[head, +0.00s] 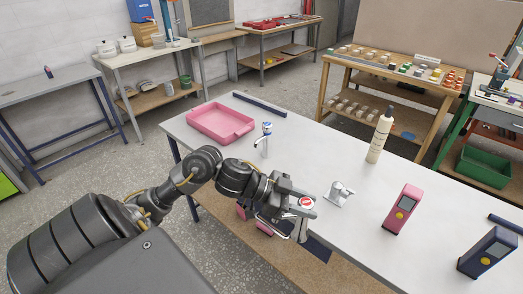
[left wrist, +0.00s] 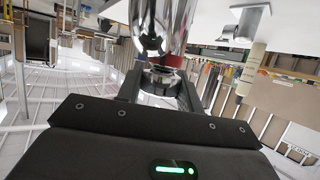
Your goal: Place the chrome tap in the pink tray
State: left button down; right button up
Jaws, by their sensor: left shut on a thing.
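The pink tray (head: 211,136) lies at the far left end of the white table, and its inside looks empty. My left gripper (head: 293,205) is shut on a chrome tap (head: 301,228) with a red-marked top, near the table's front edge. In the left wrist view the shiny body of the chrome tap (left wrist: 160,22) rises from between the jaws, whose tips are partly hidden. The gripper is to the right of the tray and nearer to me. My right gripper is not in view.
A blue-topped tap (head: 265,139) stands between gripper and tray. A cream bottle (head: 379,138), a small metallic fitting (head: 338,194), a pink device (head: 402,209) and a dark blue device (head: 487,252) stand to the right. A dark bar (head: 260,104) lies along the back edge.

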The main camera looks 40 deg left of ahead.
aim_at(208, 119)
jog(key=k, duration=0.5)
jog(key=u, duration=2.45)
jog(key=i, duration=1.95)
jog(key=z, duration=2.35)
jog(key=i, duration=0.1)
jog(key=z, duration=0.1)
